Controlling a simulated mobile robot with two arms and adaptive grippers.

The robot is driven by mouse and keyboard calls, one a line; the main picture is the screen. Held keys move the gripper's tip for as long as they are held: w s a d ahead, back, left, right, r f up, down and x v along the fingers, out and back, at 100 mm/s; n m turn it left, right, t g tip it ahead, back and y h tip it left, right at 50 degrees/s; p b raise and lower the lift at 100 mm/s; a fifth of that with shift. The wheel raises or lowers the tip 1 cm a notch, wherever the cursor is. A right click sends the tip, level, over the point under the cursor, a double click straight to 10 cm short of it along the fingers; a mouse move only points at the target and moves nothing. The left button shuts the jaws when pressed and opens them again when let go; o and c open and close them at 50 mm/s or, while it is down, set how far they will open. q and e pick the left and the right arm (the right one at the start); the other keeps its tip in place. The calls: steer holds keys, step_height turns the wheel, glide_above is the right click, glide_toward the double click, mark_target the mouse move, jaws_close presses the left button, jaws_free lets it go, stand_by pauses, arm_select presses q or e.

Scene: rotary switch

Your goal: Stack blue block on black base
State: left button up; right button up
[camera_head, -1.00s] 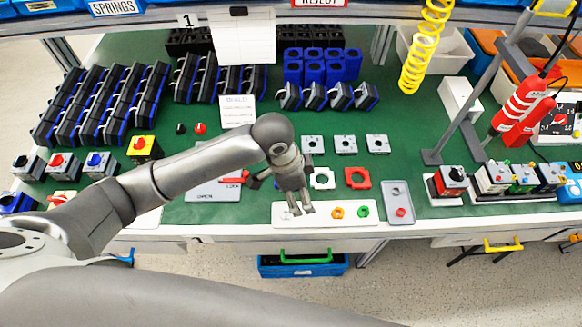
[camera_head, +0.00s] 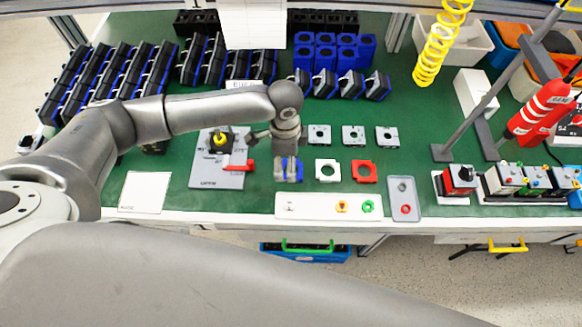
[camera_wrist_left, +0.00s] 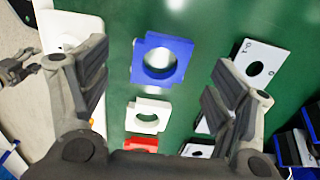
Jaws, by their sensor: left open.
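The blue block (camera_wrist_left: 187,55), a square plate with a round hole, lies flat on the green mat in the left wrist view. It is at the left end of the front row in the head view, mostly hidden by my gripper. My left gripper (camera_head: 287,175) is open above it, with its fingers (camera_wrist_left: 160,95) apart on either side of the block in the wrist view. A black piece with a yellow top (camera_head: 219,142) stands on a grey fixture plate (camera_head: 217,180) to the left; I cannot tell for sure that it is the black base.
A white block (camera_head: 327,163) and a red block (camera_head: 363,163) lie right of the blue one. Several grey plates (camera_head: 353,127) lie behind. A white tray (camera_head: 300,210) is at the front edge. A red handle (camera_head: 240,167) sticks out from the fixture.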

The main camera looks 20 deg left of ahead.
mark_target(299, 175)
arm_select(q)
step_height(299, 175, down, 4)
steer(key=shift+w+d+f+p, duration=0.1)
steer(key=shift+w+f+p, duration=0.05)
steer(key=shift+p, duration=0.15)
steer(key=shift+c, duration=0.2)
steer(key=c, duration=1)
steer(key=shift+r, duration=0.2)
